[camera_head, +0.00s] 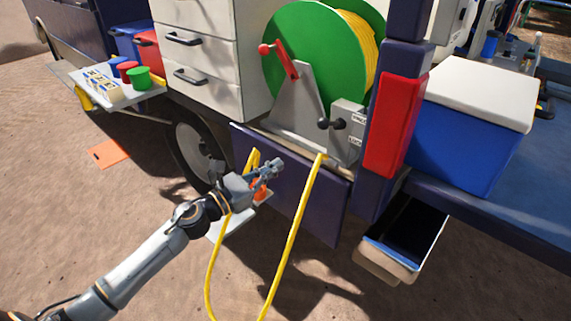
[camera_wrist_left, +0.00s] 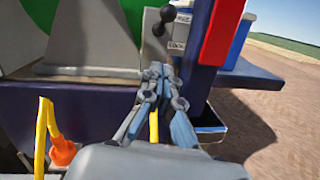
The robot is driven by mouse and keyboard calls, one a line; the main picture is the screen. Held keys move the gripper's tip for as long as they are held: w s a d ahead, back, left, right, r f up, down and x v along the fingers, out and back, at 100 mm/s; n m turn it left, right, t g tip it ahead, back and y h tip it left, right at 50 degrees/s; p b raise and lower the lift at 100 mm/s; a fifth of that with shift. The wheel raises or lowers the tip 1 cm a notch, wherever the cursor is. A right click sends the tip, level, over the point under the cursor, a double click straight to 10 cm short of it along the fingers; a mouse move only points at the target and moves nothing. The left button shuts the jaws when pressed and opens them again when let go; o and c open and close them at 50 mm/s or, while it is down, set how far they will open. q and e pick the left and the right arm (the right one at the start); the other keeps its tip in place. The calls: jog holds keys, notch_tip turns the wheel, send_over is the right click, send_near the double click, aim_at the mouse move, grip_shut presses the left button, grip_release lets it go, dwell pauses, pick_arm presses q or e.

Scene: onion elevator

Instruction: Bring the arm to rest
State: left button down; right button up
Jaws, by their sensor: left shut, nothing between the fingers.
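My left arm (camera_head: 150,262) reaches in from the lower left in the head view. Its gripper (camera_head: 277,164) is shut and empty, in front of the dark blue panel below the green hose reel. In the left wrist view the gripper fingers (camera_wrist_left: 158,72) are together and point toward the vehicle's side. A yellow hose (camera_head: 293,240) hangs in a loop close by the gripper; in the left wrist view part of it (camera_wrist_left: 41,135) shows at the left and a piece shows behind the fingers. My right gripper is not in view.
The green reel (camera_head: 315,55) with a red crank stands above the panel. A blue box with a white lid (camera_head: 478,95) is on the right deck. An open drawer-like tray (camera_head: 405,240) juts out below. A side shelf (camera_head: 70,75) holds coloured cups. An orange piece (camera_head: 262,190) sits near the gripper. Open ground lies in front.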

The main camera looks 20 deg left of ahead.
pick_arm(q)
jog(key=shift+s+a, duration=0.1)
jog(key=shift+s, duration=0.15)
dwell(0.3)
